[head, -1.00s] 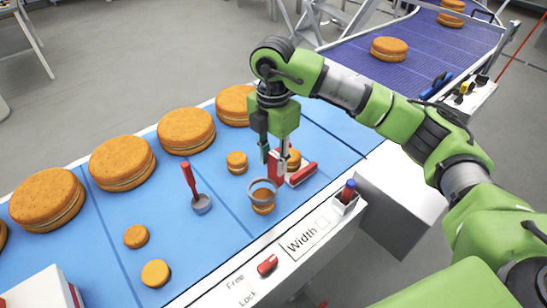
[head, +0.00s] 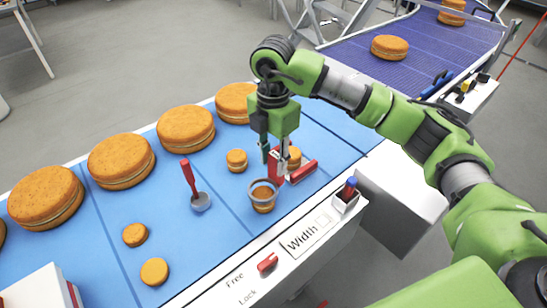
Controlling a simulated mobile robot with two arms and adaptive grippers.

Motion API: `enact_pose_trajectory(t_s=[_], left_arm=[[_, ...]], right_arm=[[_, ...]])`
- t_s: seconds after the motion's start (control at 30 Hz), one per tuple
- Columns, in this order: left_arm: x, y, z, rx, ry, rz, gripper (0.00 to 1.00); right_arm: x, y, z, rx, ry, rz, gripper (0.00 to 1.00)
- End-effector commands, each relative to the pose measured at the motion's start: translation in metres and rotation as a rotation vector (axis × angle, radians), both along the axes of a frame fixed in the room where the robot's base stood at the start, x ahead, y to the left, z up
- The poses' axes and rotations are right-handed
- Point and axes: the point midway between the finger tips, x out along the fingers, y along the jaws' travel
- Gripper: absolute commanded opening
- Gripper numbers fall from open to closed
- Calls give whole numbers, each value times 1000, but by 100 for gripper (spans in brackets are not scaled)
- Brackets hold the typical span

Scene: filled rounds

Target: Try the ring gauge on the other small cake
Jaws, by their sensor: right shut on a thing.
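My right gripper (head: 272,153) is shut on the red handle of the ring gauge. The grey ring of the gauge (head: 251,194) is at a small cake (head: 264,208) near the front edge of the blue belt. The cake's top shows through the ring and its lower side shows below it; I cannot tell whether they touch. Other small cakes stand apart: one behind (head: 237,160), one partly hidden behind the gripper (head: 294,157), and two at the front left (head: 135,235) (head: 154,271). My left gripper is not in view.
A red-handled tool with a round grey end (head: 201,202) is on the blue belt (head: 225,222). A red bar (head: 303,172) is right of the gauge. Large cakes (head: 186,129) line the back. A panel (head: 302,238) reading "Width", a red knob (head: 268,262) and a holder (head: 346,203) edge the front.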

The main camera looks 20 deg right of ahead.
Motion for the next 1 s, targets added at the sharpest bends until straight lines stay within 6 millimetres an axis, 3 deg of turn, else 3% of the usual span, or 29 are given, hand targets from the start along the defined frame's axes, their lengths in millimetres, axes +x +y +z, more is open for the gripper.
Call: enact_pose_trajectory(t_s=[1.0], left_arm=[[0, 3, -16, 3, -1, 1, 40]], right_arm=[[0, 0, -21, 0, 0, 0, 0]])
